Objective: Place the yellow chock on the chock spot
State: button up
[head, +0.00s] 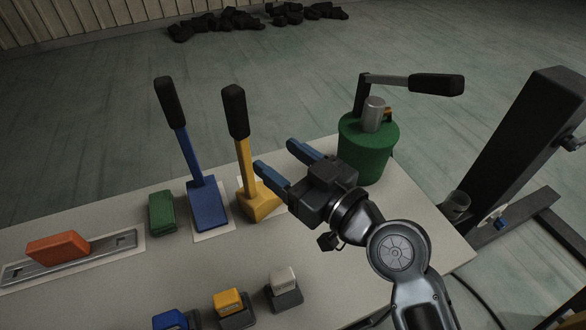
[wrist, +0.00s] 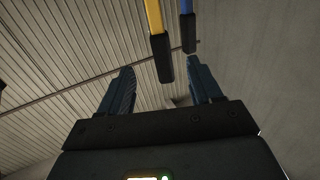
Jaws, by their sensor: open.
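The yellow chock (head: 260,203) is a wedge with a long upright yellow handle and black grip, standing on the pale table in the head view. Its handle (wrist: 154,17) also shows in the wrist view, with the black grip seen between the fingers. My gripper (head: 275,154) is open and empty, with blue fingers pointing left, just right of the handle and apart from it. In the wrist view, both fingers of my gripper (wrist: 160,78) are spread. A pale patch shows beside the yellow wedge; I cannot tell whether it is the chock spot.
A blue handled wedge (head: 207,207) stands left of the yellow one, beside a green block (head: 161,213). An orange block (head: 57,248) lies on a metal rail at left. A green canister (head: 366,150) stands at right. Small yellow (head: 228,301), blue and white blocks line the front.

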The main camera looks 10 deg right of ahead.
jog(key=shift+s+d, duration=0.1)
jog(key=shift+s, duration=0.05)
jog(key=s+d+f+m+t+h, duration=0.1)
jog(key=s+d+f+m+h, duration=0.3)
jog(key=s+d, duration=0.4)
jog(key=s+d+f+m+h, duration=0.2)
jog(key=s+d+f+h, duration=0.3)
jog(key=s, duration=0.4)
jog(key=s+d+r+m+h, duration=0.1)
jog(key=s+d+r, duration=0.1)
jog(key=s, duration=0.8)
jog(key=s+d+r+h, duration=0.1)
jog(key=s+d+r, duration=0.1)
jog(key=s, duration=0.7)
jog(key=shift+s+d+r+m, duration=0.35)
jog(key=shift+d+r+m, duration=0.05)
jog(key=shift+d, duration=0.4)
jog(key=shift+c, duration=0.3)
